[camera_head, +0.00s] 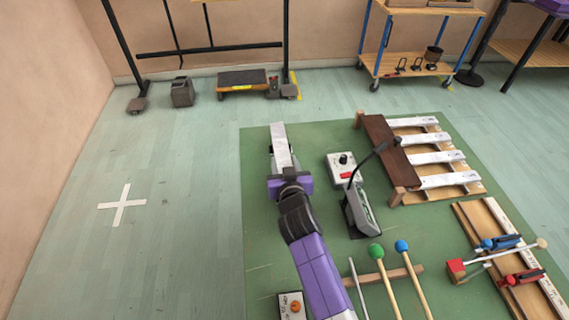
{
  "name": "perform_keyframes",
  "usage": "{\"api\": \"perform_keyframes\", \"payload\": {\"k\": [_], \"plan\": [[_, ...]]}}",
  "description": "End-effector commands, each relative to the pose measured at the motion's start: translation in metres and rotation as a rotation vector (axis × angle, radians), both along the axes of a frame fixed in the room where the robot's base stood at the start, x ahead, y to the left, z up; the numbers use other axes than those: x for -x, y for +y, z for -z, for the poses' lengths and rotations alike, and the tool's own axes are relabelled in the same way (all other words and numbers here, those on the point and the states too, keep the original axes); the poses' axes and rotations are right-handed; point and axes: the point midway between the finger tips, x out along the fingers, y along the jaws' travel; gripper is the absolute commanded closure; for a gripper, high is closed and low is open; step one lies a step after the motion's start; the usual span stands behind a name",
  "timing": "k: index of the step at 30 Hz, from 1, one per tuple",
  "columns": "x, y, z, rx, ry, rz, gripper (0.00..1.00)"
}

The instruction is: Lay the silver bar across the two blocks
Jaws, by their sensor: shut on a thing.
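The silver bar (281,145) is a flat, pale strip near the top left of the green mat (255,225). It reaches away from my gripper (286,168), which is shut on its near end. My purple gripper body hides part of that end. A small dark shape (271,151) shows at the left edge of the bar; I cannot tell whether it is a block, a finger or a shadow. I cannot make out the two blocks clearly, nor whether the bar touches anything below.
Right of my gripper stand a white box with a black knob (343,168) and a dark device with a bent arm (362,208). A wooden frame with several silver bars (437,157) is farther right. Mallets (385,275) lie in front.

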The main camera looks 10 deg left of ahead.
Motion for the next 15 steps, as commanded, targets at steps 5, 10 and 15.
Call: {"api": "perform_keyframes", "payload": {"k": [5,10,15], "plan": [[-0.001,0.0,0.001,-0.002,-0.005,-0.001,1.0],[-0.001,0.0,0.005,-0.002,-0.005,-0.001,1.0],[-0.001,0.0,0.008,-0.002,-0.005,-0.001,1.0]]}}
